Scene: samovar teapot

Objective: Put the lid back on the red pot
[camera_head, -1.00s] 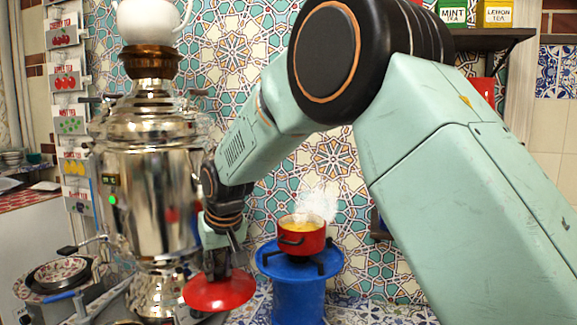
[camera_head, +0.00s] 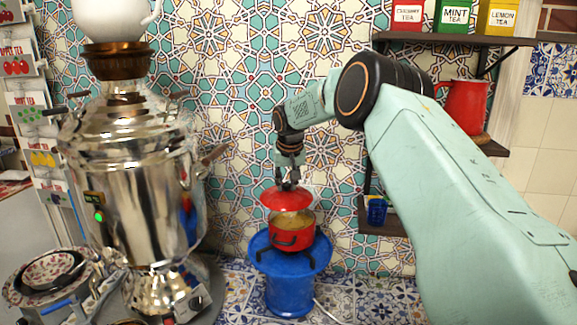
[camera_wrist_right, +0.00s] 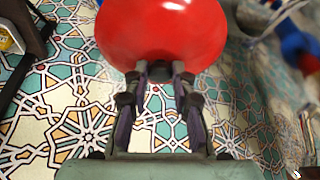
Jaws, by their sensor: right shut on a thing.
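The red pot (camera_head: 290,238) stands on the blue burner stand (camera_head: 287,290), with yellowish contents showing through its open top. The red lid (camera_head: 287,200) is just above the pot, over its back part, and looks slightly tilted. A gap shows at the front; whether the lid's back edge touches the rim I cannot tell. My right gripper (camera_head: 288,184) is above the lid and shut on its top. In the right wrist view the lid (camera_wrist_right: 160,28) sits at the tips of the right fingers (camera_wrist_right: 160,70). My left gripper is not in view.
A tall metal samovar (camera_head: 140,190) with a white teapot (camera_head: 112,18) stands on the left. Shelves on the right hold tea tins (camera_head: 453,15) and a red jug (camera_head: 466,105). A patterned bowl (camera_head: 50,270) is at lower left. The tiled wall is close behind the pot.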

